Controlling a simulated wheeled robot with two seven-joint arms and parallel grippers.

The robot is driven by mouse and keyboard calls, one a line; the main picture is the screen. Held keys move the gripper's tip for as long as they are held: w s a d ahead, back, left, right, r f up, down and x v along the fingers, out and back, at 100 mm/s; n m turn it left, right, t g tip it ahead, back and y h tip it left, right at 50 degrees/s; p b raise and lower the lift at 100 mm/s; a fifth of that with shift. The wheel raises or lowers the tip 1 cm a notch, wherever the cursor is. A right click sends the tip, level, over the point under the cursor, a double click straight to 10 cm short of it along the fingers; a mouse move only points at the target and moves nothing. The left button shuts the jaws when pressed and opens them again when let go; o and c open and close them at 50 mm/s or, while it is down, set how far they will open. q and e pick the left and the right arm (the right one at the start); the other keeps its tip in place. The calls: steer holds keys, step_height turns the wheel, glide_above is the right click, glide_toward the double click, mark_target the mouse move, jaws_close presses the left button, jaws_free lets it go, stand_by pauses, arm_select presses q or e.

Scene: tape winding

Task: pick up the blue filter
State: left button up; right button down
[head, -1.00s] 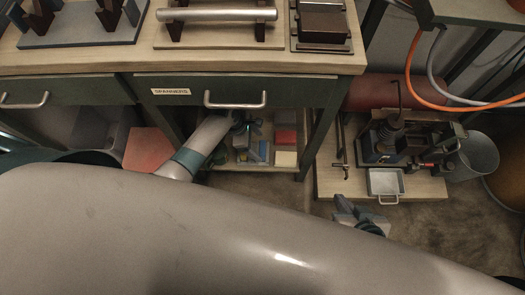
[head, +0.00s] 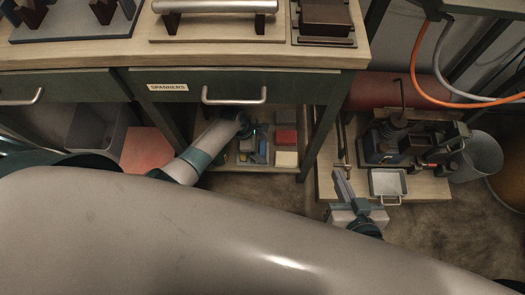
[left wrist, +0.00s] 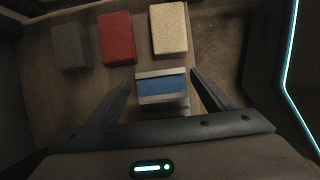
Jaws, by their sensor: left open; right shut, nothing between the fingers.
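The blue filter (left wrist: 161,86), a small block with a blue band between pale edges, stands on the low wooden shelf under the bench. In the left wrist view it is between the two fingers of my left gripper (left wrist: 162,78). The fingers are open, with a gap on each side of it. In the head view my left gripper (head: 251,142) reaches down under the drawer and partly covers the filter. My right gripper (head: 341,182) is shut and empty, in front of the low platform at right.
A red block (left wrist: 117,38), a cream block (left wrist: 170,28) and a dark grey block (left wrist: 71,46) stand on the shelf beyond the filter. The drawer (head: 236,92) and bench legs border the reach. A metal tray (head: 387,183) sits on the right platform.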

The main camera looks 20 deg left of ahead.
mark_target(263, 148)
arm_select(q)
steer(key=shift+f, duration=0.1)
arm_select(e)
steer(key=shift+w+a+r, duration=0.1)
steer(key=shift+w+r, duration=0.05)
steer(key=shift+r, duration=0.05)
arm_select(q)
steer(key=c, duration=1.1)
steer(key=shift+c, duration=0.2)
